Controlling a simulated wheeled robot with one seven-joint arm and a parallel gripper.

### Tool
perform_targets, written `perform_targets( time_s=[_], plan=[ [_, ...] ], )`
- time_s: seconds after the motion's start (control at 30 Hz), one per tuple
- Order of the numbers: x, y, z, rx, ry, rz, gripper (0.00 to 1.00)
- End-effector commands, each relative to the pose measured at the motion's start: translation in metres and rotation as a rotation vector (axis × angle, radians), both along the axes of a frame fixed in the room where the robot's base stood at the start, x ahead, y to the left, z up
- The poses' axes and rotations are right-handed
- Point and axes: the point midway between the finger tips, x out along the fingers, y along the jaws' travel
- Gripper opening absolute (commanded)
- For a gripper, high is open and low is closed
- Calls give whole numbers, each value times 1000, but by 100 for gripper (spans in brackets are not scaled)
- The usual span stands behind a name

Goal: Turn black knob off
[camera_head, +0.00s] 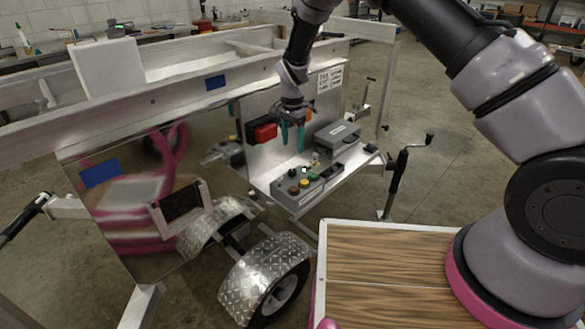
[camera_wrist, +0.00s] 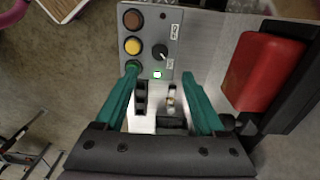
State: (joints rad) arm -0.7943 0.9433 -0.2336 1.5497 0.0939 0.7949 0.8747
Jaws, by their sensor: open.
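The black knob (camera_wrist: 160,52) is a small round dial with a pale pointer mark on a grey control box. In the wrist view it sits beside the yellow button (camera_wrist: 132,45), with printed labels around it and a lit green light (camera_wrist: 158,73) below it. The control box (camera_head: 290,194) stands on the trailer's metal shelf in the head view. My gripper (camera_head: 292,149) has teal fingers pointing down above the shelf. It is open and empty; in the wrist view its fingertips (camera_wrist: 160,70) are spread, with the knob beyond them and no visible contact.
A red box (camera_head: 262,131) is fixed to the upright panel close beside my gripper. A grey box (camera_head: 337,137) stands on the shelf to the right. A brown button (camera_wrist: 133,19) and a green button (camera_wrist: 132,68) flank the yellow one. The trailer wheel (camera_head: 270,278) is below.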

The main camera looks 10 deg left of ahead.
Motion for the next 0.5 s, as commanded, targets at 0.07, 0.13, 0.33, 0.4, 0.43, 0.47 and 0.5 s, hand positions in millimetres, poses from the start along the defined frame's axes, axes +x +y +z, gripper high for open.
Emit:
perform_targets(
  time_s=[0.07,0.13,0.33,0.4,0.43,0.47,0.5],
  plan=[
    [0,0,-8,-2,0,-1,72],
    [0,0,-17,-2,1,-1,72],
    [-1,-1,-55,-3,2,-1,72],
    [0,-1,-68,-2,3,-2,72],
    [0,-1,-74,-2,3,-1,72],
    [-1,-1,-79,-2,3,-1,72],
    [-1,0,-84,-1,2,0,72]
  ],
)
